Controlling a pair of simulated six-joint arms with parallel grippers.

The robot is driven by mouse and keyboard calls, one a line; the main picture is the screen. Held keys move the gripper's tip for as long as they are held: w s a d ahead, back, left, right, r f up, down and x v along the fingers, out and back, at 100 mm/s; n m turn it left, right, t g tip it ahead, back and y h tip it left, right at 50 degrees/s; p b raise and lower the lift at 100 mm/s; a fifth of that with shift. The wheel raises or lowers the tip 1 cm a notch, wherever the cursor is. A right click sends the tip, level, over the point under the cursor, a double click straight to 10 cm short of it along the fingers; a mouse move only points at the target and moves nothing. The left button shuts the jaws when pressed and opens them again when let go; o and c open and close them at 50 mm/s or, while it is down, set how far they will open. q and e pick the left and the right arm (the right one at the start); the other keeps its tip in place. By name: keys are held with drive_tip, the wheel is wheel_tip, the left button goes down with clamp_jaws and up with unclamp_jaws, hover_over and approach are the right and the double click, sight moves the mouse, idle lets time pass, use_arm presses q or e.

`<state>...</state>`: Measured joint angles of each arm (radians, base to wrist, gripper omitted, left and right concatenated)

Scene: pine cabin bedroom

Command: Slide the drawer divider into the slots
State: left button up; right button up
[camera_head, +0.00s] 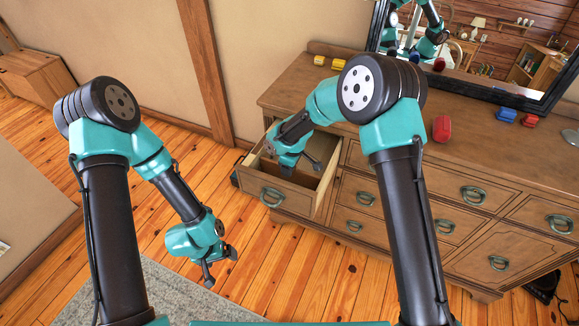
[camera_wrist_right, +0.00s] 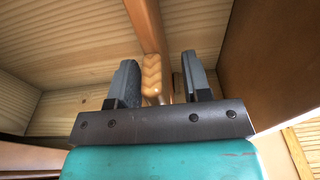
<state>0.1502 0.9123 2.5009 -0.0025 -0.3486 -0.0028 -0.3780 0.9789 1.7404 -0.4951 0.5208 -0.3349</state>
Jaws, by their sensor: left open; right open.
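The drawer (camera_head: 272,198) at the upper left of the dresser is pulled open in the head view. My right gripper (camera_head: 301,166) reaches down into it. In the right wrist view my right gripper (camera_wrist_right: 159,72) is open, with one finger on each side of the wooden drawer divider (camera_wrist_right: 152,76). The divider's narrow end shows between the fingers, with gaps beside it. Its lower part and the slots cannot be made out. In the head view my right arm hides much of the drawer's inside. My left gripper (camera_head: 221,269) is open and empty, above the floor left of the drawer.
The dresser (camera_head: 455,168) carries a red object (camera_head: 441,129), blue and red items, yellow blocks (camera_head: 338,64) and a mirror (camera_head: 470,60). Drawer walls (camera_wrist_right: 265,70) stand close around my right gripper. The wood floor (camera_head: 280,265) and grey rug (camera_head: 165,298) are open in front.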

wheel_tip(320, 180, up, 17)
drive_tip(key=d, duration=0.2)
drive_tip(key=shift+s+r, duration=0.15)
drive_tip(key=shift+s, duration=0.25)
idle(0.8)
drive_tip(key=s+d+f+n, duration=0.3)
drive_tip(key=d+f+n, duration=0.25)
drive_tip(key=d, duration=0.25)
drive_tip(key=s+d+f+n, duration=0.2)
drive_tip(key=d+f+n, duration=0.3)
drive_tip(key=d+f, duration=0.2)
drive_tip(key=s+d+f+m+y, duration=0.1)
drive_tip(key=s+d+f+m, duration=0.1)
drive_tip(key=s+f+m, duration=0.6)
drive_tip(key=s+d+f+m+y, duration=0.1)
drive_tip(key=s+d+f+m, duration=0.2)
drive_tip(key=s+f+m, duration=0.6)
drive_tip(key=s+m, duration=0.5)
drive_tip(key=m, duration=0.3)
drive_tip(key=shift+s+d+y, duration=0.25)
drive_tip(key=shift+d+y, duration=0.05)
drive_tip(key=shift+d, duration=0.05)
